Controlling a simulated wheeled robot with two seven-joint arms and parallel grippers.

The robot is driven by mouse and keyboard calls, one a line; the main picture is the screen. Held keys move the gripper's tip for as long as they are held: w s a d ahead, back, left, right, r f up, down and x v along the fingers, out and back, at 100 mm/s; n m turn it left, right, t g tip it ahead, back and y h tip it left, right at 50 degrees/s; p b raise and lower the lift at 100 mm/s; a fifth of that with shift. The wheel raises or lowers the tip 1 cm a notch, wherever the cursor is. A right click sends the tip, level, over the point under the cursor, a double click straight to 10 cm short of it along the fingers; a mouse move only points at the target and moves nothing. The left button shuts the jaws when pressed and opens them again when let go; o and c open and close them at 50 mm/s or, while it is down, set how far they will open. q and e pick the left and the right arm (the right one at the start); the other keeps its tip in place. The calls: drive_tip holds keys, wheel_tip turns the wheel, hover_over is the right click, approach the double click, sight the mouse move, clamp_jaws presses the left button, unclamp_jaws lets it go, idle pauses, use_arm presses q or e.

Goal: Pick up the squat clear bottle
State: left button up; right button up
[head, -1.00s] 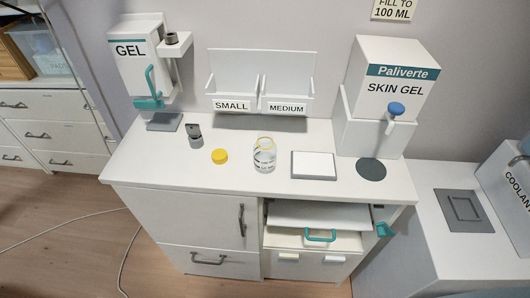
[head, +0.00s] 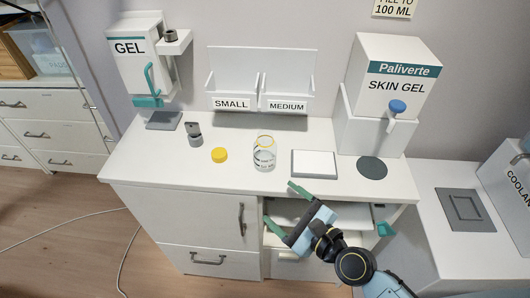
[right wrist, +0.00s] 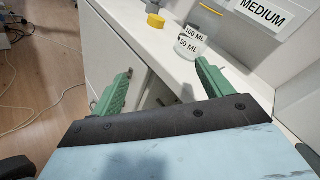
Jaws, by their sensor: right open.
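The squat clear bottle (head: 264,154) stands upright and uncapped on the white counter, with dark markings on its side. In the right wrist view the bottle (right wrist: 194,42) shows 100 ML and 50 ML marks, ahead of the fingers and close to the right one in the picture. My right gripper (head: 283,211) is open and empty, in front of the counter's front edge, below and to the right of the bottle. Its green fingers (right wrist: 160,88) are spread wide and apart from the bottle. My left gripper is not in view.
A yellow cap (head: 219,155) lies left of the bottle; a white flat block (head: 314,164) is to its right. SMALL and MEDIUM bins (head: 260,103) are behind. The SKIN GEL dispenser (head: 394,85) stands at right. An open drawer (head: 350,219) is below.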

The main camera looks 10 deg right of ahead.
sight(265, 135)
drive_tip(key=d+m, duration=0.1)
drive_tip(key=m, duration=0.1)
drive_tip(key=w+r+m+t+h, duration=0.1)
drive_tip(key=m, duration=0.2)
drive_tip(key=w+d+r+m+t, duration=0.1)
drive_tip(key=m, duration=0.1)
drive_tip(key=shift+d+r+m+h, duration=0.25)
drive_tip(key=shift+d+m+h, duration=0.05)
drive_tip(key=shift+d+h, duration=0.1)
drive_tip(key=shift+m+t, duration=0.4)
drive_tip(key=shift+m, duration=0.1)
drive_tip(key=p+x, duration=0.1)
drive_tip(key=x, duration=0.6)
drive_tip(key=shift+w+d+r, duration=0.1)
drive_tip(key=shift+w+r, duration=0.05)
drive_tip(key=shift+w, duration=0.05)
drive_tip(key=shift+p+x, duration=0.35)
drive_tip(key=shift+x, duration=2.7)
drive_tip(key=c, duration=1.1)
wheel_tip(265, 135, up, 10)
drive_tip(key=p, duration=0.8)
